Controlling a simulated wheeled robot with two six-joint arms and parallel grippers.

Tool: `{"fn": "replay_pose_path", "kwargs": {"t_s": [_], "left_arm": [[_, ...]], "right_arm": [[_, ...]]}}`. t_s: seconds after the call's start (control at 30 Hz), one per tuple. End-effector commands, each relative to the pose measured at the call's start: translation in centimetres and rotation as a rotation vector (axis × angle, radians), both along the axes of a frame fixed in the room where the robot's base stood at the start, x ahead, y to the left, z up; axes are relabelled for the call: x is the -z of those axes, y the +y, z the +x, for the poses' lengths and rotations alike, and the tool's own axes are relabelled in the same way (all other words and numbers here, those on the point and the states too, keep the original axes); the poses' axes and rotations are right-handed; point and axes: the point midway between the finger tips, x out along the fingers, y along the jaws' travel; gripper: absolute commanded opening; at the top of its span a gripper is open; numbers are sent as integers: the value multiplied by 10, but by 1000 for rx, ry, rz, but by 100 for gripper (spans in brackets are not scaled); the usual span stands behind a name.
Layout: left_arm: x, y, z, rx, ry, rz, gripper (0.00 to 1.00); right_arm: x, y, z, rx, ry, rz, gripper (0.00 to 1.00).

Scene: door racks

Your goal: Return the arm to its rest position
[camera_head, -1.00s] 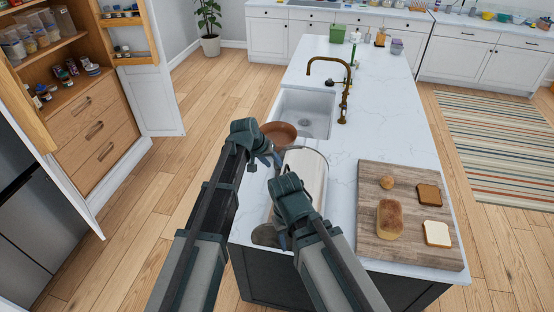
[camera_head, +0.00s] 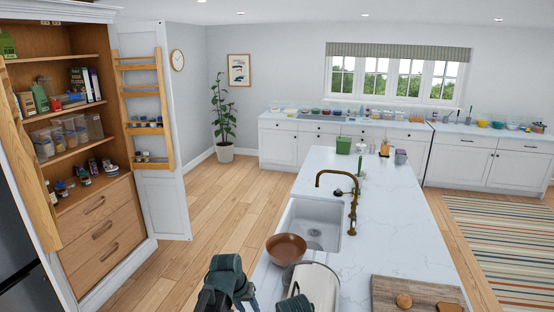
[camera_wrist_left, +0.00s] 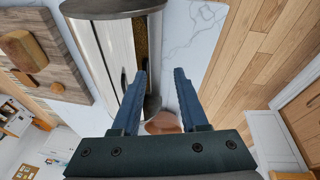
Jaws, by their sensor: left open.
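My left gripper (camera_head: 248,295) is low in the head view, beside the left end of a silver rounded container (camera_head: 318,286) on the island. In the left wrist view my left gripper (camera_wrist_left: 160,75) is open, with nothing between its two blue fingers. The silver container (camera_wrist_left: 95,50) lies just left of the fingers there; I cannot tell whether they touch it. Only the top of my right arm's wrist shows at the bottom edge of the head view, and its fingers are hidden.
A brown bowl (camera_head: 286,248) stands on the island (camera_head: 400,220) by the sink (camera_head: 311,224). A wooden board (camera_head: 400,291) with bread lies at right. An open pantry cupboard (camera_head: 100,235) stands at left. The wood floor (camera_head: 215,205) between is clear.

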Motion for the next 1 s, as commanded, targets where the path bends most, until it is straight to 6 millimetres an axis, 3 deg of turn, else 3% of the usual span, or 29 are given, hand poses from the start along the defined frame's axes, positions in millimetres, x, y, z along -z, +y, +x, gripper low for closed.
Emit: {"fn": "replay_pose_path", "kwargs": {"t_s": [0.03, 0.33, 0.4, 0.57, 1.0], "left_arm": [[2, 18, -31, -19, 25, 29, 43], [8, 88, -135, -116, 154, 172, 43], [32, 78, -130, -92, 161, 179, 43], [64, 60, -135, -43, 172, 197, 43], [189, -3, -169, 144, 214, 278, 43]], "right_arm": [[0, 0, 0, 0, 0, 0, 50], [0, 0, 0, 0, 0, 0, 50], [23, 0, 0, -2, 0, 0, 50], [56, 0, 0, -6, -1, 0, 50], [181, 0, 1, -22, -3, -2, 50]]}}
